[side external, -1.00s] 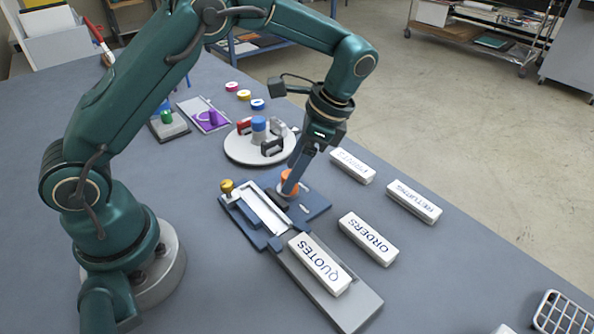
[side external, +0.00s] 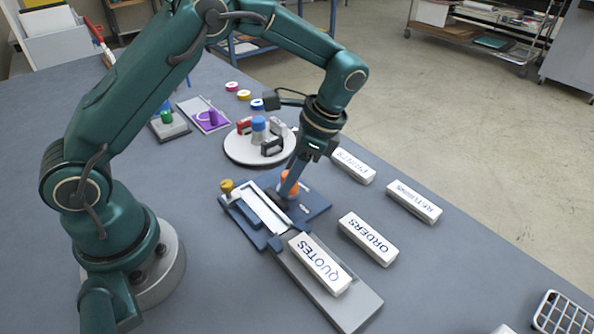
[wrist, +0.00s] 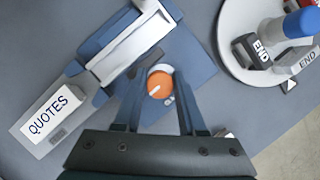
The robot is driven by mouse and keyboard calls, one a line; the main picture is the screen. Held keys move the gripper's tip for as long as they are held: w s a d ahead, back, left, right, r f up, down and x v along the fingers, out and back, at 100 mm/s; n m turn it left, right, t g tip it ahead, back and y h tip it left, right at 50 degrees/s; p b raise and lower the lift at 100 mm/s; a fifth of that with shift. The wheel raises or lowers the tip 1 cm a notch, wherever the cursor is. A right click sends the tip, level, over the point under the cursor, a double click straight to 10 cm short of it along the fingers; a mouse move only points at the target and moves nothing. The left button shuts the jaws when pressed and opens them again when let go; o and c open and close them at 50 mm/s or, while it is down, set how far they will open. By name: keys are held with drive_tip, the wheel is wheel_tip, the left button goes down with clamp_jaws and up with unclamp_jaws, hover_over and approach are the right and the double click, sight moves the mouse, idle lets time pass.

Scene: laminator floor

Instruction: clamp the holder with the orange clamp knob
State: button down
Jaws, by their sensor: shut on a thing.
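The orange clamp knob (side external: 289,181) stands on the blue fixture plate (side external: 315,207) beside the holder (side external: 264,210), a long pale channel on a blue base. My gripper (side external: 287,190) points down at the knob and is shut on it; a finger hides part of it. In the wrist view the orange knob (wrist: 159,85), with a white mark on top, sits between the fingers of my gripper (wrist: 160,97). The holder (wrist: 128,45) also shows there, to the upper left of the knob. I cannot tell how tightly the clamp presses the holder.
A brass knob (side external: 226,187) stands at the holder's far left end. A QUOTES block (side external: 320,264) lies on a grey rail (side external: 352,306) in front. ORDERS (side external: 368,239) and other labelled blocks lie to the right. A round white turntable (side external: 238,151) with stamps stands behind.

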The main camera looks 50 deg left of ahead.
drive_tip(key=n+h, duration=0.1)
drive_tip(key=n, duration=0.3)
drive_tip(key=shift+g, duration=0.3)
drive_tip(key=n+h, duration=0.2)
drive_tip(key=n, duration=0.2)
drive_tip(key=n+h, duration=0.1)
drive_tip(key=n, duration=0.3)
drive_tip(key=shift+n+h, duration=1)
drive_tip(key=shift+n, duration=1.1)
drive_tip(key=c, duration=0.5)
unclamp_jaws()
